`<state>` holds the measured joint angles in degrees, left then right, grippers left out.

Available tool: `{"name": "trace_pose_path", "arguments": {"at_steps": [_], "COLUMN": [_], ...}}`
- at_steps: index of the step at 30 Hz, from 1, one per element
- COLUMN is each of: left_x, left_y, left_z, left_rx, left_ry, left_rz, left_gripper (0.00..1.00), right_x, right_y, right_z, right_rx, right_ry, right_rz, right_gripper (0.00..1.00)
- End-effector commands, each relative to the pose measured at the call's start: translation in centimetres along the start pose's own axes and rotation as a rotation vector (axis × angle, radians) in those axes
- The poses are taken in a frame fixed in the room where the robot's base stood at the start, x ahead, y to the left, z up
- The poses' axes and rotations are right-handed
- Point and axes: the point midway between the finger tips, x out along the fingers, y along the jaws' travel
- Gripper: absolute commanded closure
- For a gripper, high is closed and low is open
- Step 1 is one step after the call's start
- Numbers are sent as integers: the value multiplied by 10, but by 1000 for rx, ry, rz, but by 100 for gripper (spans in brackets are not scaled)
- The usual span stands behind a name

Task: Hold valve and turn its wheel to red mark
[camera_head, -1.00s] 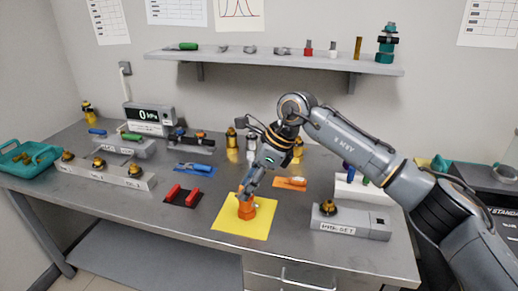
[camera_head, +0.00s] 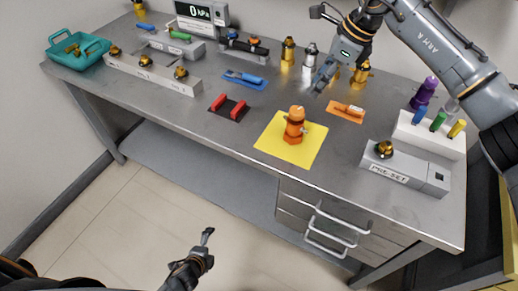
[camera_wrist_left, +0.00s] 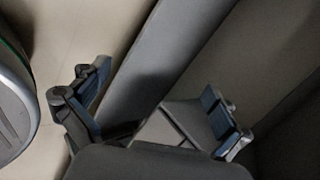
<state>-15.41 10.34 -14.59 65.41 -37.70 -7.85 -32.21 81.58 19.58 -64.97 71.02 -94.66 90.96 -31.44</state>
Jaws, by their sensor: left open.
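An orange valve (camera_head: 295,125) stands upright on the yellow mat (camera_head: 275,145) near the front of the grey bench. It has a light fitting at its side. I cannot make out a red mark on it. My right gripper (camera_head: 321,84) is above the bench behind and right of the valve, apart from it. Its jaws are too small to read. My left gripper (camera_head: 207,240) is low in front of the bench, over the floor, far from the valve. The left wrist view shows its two fingers (camera_wrist_left: 158,100) spread, with nothing between them.
The PRE-SET block (camera_head: 405,172) is right of the mat, and an orange tool on an orange mat (camera_head: 345,112) is behind it. Drawer handles (camera_head: 325,235) stick out below the bench's front edge.

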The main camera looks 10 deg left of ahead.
Motion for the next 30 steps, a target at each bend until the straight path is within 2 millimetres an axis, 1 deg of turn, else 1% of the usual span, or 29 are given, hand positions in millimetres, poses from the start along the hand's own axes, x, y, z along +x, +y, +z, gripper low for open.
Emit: {"name": "trace_pose_path", "arguments": {"at_steps": [1, 2, 3, 5, 6, 8, 9, 11, 12, 14, 15, 18, 21, 22, 24, 27, 30], "left_x": [-1, -3, -6, -13, -19, -30, -38, -53, -64, -82, -95, -128, -155, -161, -169, -174, -176], "left_y": [-31, -48, -71, -105, -127, -160, -180, -211, -230, -258, -274, -310, -338, -344, -354, -358, -360], "left_z": [-7, -11, -18, -28, -35, -46, -54, -67, -76, -88, -97, -116, -135, -142, -157, -170, -177], "left_rx": [117, 193, 295, 446, 548, 700, 800, 953, 1054, 1201, 1296, 1512, 1678, 1713, 1760, 1772, 1778], "left_ry": [17, 24, 31, 35, 31, 17, 4, -24, -49, -95, -131, -233, -307, -311, -261, -188, -147], "left_rz": [-63, -101, -152, -231, -284, -365, -419, -502, -557, -637, -690, -807, -913, -946, -1024, -1083, -1116], "left_gripper": [0, 0, 0, 0, 0, 0, 0, 0, 0, 0, 0, 0, 0, 0, 0, 0, 0], "right_x": [0, 0, 0, 0, 0, 0, 0, 0, 0, 0, 0, 0, 0, 0, 0, 0, 0], "right_y": [0, 0, 0, 0, 0, 0, 0, 0, 0, 0, 0, 0, 0, 0, 0, 0, 0], "right_z": [0, 0, 0, 0, 0, 0, 0, 0, 0, 0, 0, 0, 0, 0, 0, 0, 0], "right_rx": [0, -1, -1, -1, -1, -1, -1, -1, -1, -1, 0, 0, 0, 0, 0, 0, 0], "right_ry": [0, 0, -1, -1, -1, -1, -1, -1, -1, -1, -1, -1, -1, -1, -1, -1, -1], "right_rz": [0, 0, 0, 0, 0, 0, 0, 0, 0, 0, 0, 0, 0, 0, 0, 0, 0], "right_gripper": [62, 62, 62, 62, 62, 62, 62, 62, 62, 62, 62, 62, 62, 62, 62, 62, 62]}}
